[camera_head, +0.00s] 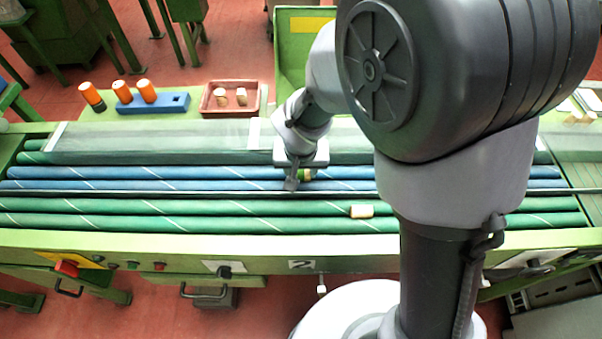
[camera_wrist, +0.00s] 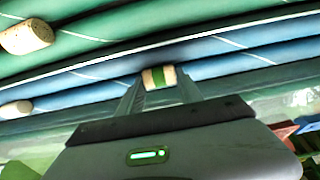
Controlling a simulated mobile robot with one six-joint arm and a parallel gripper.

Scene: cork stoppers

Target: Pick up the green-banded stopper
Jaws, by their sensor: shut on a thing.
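The green-banded stopper (camera_wrist: 159,77) is a pale cork with a green band around its middle. In the wrist view it sits between the two fingertips of my gripper (camera_wrist: 162,84), which is shut on it. In the head view the stopper (camera_head: 307,175) shows only in part beside my gripper (camera_head: 297,184), over the blue rollers (camera_head: 220,172). I cannot tell whether it still touches the rollers.
A plain cork (camera_head: 361,211) lies on the front green rollers (camera_head: 250,207). Another cork (camera_wrist: 15,109) shows at the wrist view's left edge. A red tray (camera_head: 206,108) with corks and a blue block (camera_head: 180,104) with orange-topped items stand behind the machine.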

